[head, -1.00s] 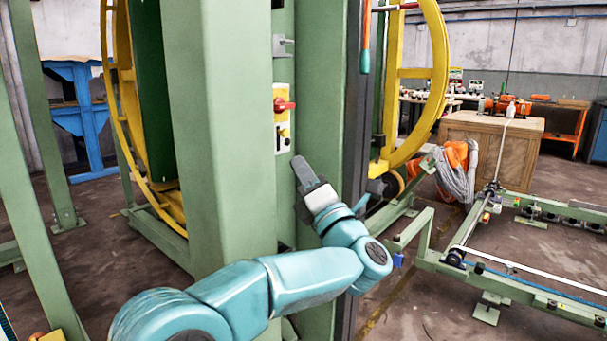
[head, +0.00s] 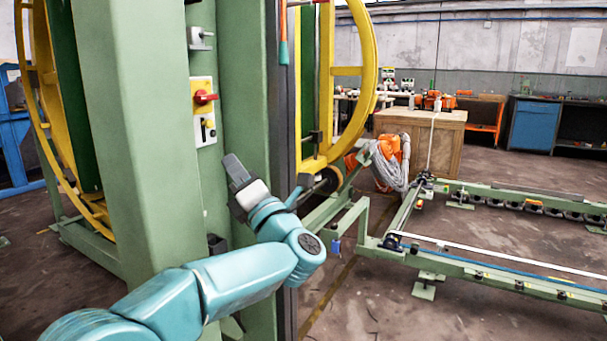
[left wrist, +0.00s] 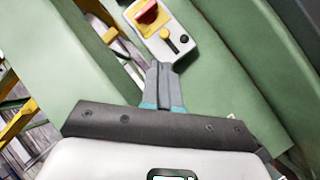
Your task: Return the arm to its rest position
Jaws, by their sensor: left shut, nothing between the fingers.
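My left arm (head: 245,275) comes in from the lower left in the head view, bent at the elbow. My right gripper is not in view.
The green column (head: 145,150) stands close beside the arm. A yellow ring (head: 372,60) is behind it. A green rail frame (head: 480,265) lies on the floor at right, with a wooden crate (head: 440,140) beyond. Open floor lies at the lower right.

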